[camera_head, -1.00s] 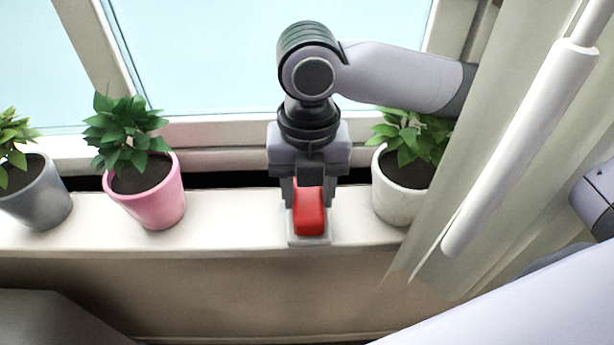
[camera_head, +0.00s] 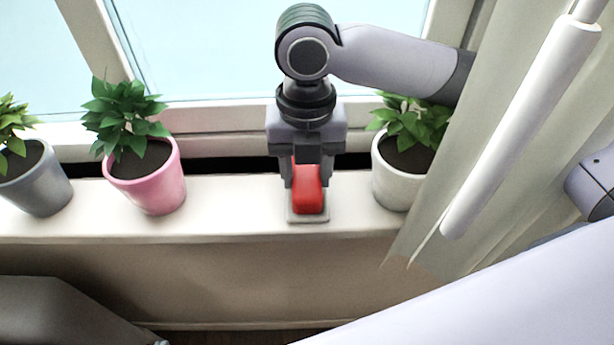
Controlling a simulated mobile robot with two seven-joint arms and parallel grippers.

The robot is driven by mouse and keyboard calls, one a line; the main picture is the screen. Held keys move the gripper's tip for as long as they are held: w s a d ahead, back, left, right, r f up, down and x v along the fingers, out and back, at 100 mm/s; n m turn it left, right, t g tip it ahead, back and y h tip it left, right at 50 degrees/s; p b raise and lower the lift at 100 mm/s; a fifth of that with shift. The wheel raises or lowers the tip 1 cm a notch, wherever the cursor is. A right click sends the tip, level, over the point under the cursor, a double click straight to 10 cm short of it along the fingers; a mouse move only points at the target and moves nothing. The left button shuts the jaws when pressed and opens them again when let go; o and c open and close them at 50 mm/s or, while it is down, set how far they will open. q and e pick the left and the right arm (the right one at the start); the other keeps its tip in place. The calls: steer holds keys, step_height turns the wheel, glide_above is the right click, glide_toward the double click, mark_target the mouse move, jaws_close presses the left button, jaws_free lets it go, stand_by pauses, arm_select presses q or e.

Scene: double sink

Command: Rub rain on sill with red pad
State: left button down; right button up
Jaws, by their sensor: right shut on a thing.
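The red pad (camera_head: 308,190) has a red grip on a pale grey base. It is on the white sill (camera_head: 237,208), with its base at the sill's front edge. My right gripper (camera_head: 307,185) points down and is shut on the red grip from both sides. I cannot make out any rain on the sill; the part under the pad and gripper is hidden. My left gripper is not in view.
A pink pot (camera_head: 150,180) and a grey pot (camera_head: 38,182) with plants stand left of the pad. A white pot (camera_head: 398,178) stands close on the right. A curtain (camera_head: 470,150) and a white rod (camera_head: 520,125) hang at the right. The sill between pink pot and pad is clear.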

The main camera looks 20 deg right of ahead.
mark_target(307, 194)
steer(key=shift+w+d, duration=0.2)
steer(key=shift+w, duration=0.35)
steer(key=shift+w+d+r, duration=0.4)
steer(key=shift+w+r, duration=0.05)
steer(key=shift+w, duration=0.1)
steer(key=shift+w+d+r, duration=0.15)
steer(key=shift+w+r, duration=0.05)
steer(key=shift+r, duration=0.15)
steer(key=shift+s, duration=0.1)
steer(key=shift+s+a+f, duration=0.35)
steer(key=shift+s+a, duration=0.3)
steer(key=shift+s, duration=0.1)
steer(key=shift+s+a+f, duration=0.1)
steer(key=shift+s+a, duration=0.1)
steer(key=shift+s, duration=0.55)
steer(key=shift+s+a+f, duration=0.1)
steer(key=shift+s+a, duration=0.1)
steer(key=shift+s, duration=0.6)
steer(key=shift+s+a+f, duration=0.1)
steer(key=shift+s+a, duration=0.1)
steer(key=shift+s, duration=0.55)
